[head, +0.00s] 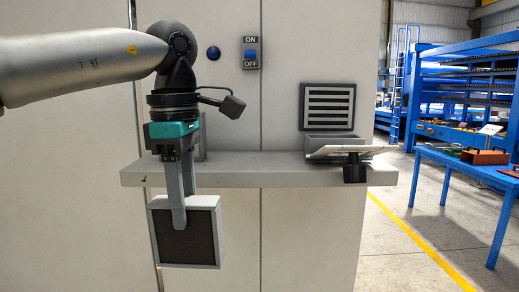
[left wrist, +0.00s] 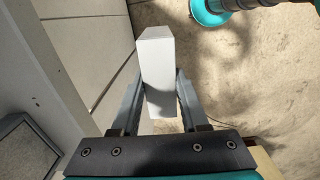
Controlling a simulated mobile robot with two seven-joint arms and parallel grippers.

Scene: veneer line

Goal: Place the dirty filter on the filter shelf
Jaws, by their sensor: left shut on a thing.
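My left gripper (head: 178,222) points straight down and is shut on a filter (head: 198,246), a square with a dark mesh face and a light frame. The filter hangs in front of the grey shelf (head: 250,172), with most of it below the shelf's top. In the left wrist view the filter (left wrist: 157,62) shows edge-on as a pale block between the two fingers (left wrist: 157,85). The grey shelf runs along the cabinet front. An upright grey piece stands partly hidden behind the gripper, too covered to identify. My right gripper is not seen.
A slotted dark panel (head: 328,103) with a grey box below it is at the shelf's right. A tilted pale screen (head: 342,149) on a black mount is at the front edge. The shelf middle is clear. A blue table (head: 455,160) stands at far right.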

